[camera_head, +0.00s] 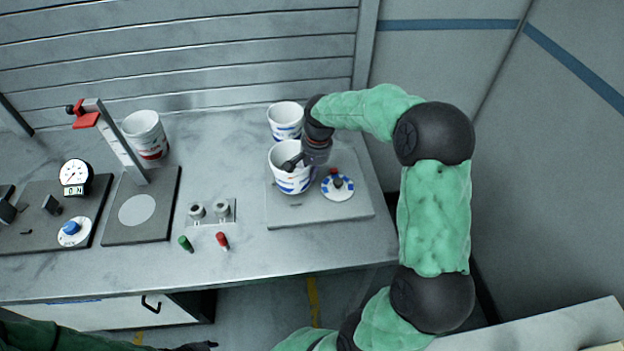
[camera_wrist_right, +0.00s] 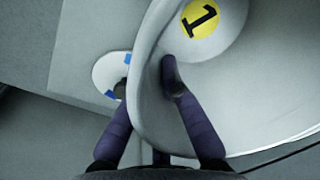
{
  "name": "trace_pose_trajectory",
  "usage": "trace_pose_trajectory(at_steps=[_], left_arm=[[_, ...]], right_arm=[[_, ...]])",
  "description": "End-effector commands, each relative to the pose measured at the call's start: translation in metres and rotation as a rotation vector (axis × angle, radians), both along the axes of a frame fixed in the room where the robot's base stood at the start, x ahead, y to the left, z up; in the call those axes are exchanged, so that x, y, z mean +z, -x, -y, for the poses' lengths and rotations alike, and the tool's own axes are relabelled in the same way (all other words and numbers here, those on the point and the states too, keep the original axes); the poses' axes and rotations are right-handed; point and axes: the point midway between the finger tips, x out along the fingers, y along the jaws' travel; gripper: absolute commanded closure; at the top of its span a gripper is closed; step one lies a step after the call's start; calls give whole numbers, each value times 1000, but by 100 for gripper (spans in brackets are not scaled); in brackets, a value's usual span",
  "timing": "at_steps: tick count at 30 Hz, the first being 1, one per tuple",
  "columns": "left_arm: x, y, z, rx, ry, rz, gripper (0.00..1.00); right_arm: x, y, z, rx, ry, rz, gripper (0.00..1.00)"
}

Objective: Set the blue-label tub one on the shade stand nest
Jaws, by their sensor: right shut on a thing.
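My right gripper (camera_head: 304,160) is shut on the rim wall of a white tub (camera_head: 287,179) with blue markings, one finger inside and one outside. In the wrist view the gripper (camera_wrist_right: 148,75) straddles the tub's wall (camera_wrist_right: 146,70). A yellow sticker with a 1 (camera_wrist_right: 200,18) shows inside the tub. The tub is over the light grey board (camera_head: 300,217); I cannot tell if it touches. A pale round disc (camera_head: 137,210) lies on a dark plate with an upright post; I cannot tell whether this is the shade stand nest. My left gripper (camera_head: 197,346) is at the bottom edge, its fingers unclear.
A second tub (camera_head: 285,118) stands just behind, and a red-marked tub (camera_head: 146,134) stands back left. The post's red clamp (camera_head: 87,119), a dial gauge (camera_head: 75,175) and small green and red pieces (camera_head: 222,240) are left.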

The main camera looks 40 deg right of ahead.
Motion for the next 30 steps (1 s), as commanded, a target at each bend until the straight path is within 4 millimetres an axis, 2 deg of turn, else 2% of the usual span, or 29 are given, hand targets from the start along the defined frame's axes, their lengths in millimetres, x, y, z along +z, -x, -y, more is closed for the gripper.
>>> trace_pose_trajectory(at_steps=[3, 6, 18, 19, 21, 30], left_arm=[[-5, 0, 0, 0, 0, 0, 60], [-7, 0, 0, 0, 0, 0, 60], [-9, 0, 0, 0, 0, 0, 60], [-8, 0, 0, 0, 0, 0, 60], [-8, 0, 0, 0, 0, 0, 60], [-8, 0, 0, 0, 0, 0, 60]], right_arm=[[-21, 1, 0, 0, -1, -5, 100], [-30, 1, 0, 0, 0, -1, 100], [-34, 1, -1, 1, 0, -1, 100], [-33, 1, -1, 1, 0, -1, 85], [-33, 1, -1, 1, 0, -1, 70], [-33, 1, -1, 1, 0, -1, 70]])
